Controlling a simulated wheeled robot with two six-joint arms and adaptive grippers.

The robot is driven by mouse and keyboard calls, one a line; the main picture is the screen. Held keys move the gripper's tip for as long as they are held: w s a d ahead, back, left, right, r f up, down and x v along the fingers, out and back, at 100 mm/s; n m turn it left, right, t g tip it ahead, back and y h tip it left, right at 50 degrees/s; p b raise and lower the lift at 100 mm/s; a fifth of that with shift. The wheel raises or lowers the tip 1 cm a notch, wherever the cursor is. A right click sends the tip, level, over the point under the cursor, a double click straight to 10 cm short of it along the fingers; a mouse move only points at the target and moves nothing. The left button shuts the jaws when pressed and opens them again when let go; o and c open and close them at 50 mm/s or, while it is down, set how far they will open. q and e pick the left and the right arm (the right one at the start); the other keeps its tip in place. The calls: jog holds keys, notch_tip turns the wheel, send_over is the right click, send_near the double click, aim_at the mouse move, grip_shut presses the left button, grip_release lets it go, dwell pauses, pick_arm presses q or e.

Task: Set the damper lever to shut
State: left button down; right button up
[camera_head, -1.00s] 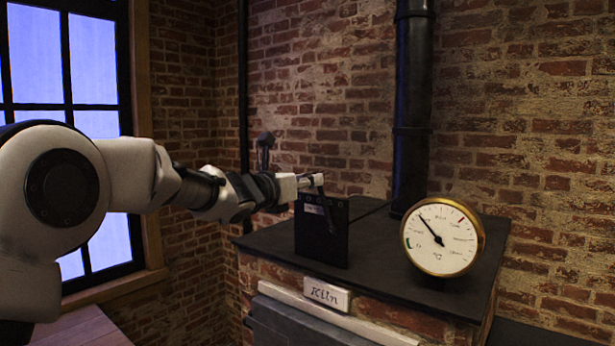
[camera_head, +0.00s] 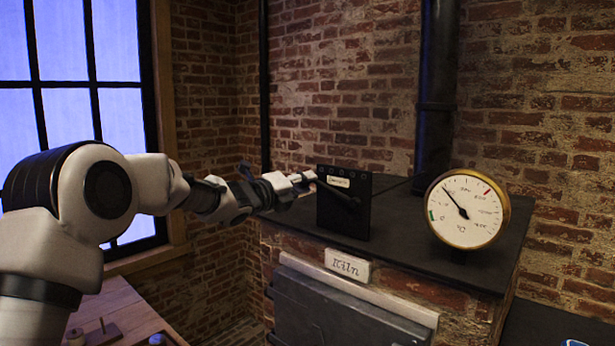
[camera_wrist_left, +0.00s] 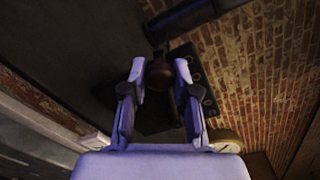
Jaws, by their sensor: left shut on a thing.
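The damper is a black upright plate (camera_head: 331,220) with a pale label, on top of the kiln. Its dark lever (camera_head: 337,190) slants from the plate's middle up to the left. My left gripper (camera_head: 304,183) is at the lever's outer end, by the plate's upper left edge. In the left wrist view, my left gripper (camera_wrist_left: 160,68) is shut on the lever's round brown knob (camera_wrist_left: 160,76), one finger on each side. The label's wording is too small to read surely. My right gripper is not in view.
The brick kiln (camera_head: 300,247) has a dark top and a "Kiln" sign (camera_head: 347,266). A round gauge (camera_head: 467,222) stands right of the damper, before a black pipe (camera_head: 436,90). A wooden table (camera_head: 125,305) with small items is at lower left.

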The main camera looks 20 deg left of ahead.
pick_arm(q)
jog(key=shift+w+a+f+n+b, duration=0.15)
jog(key=shift+f+n+b, duration=0.4)
jog(key=shift+f+n, duration=1.2)
jog(key=shift+f, duration=0.1)
jog(key=c, duration=1)
grip_release()
jog(key=shift+o, duration=0.7)
jog(key=shift+w, duration=0.1)
jog(key=v, duration=1.2)
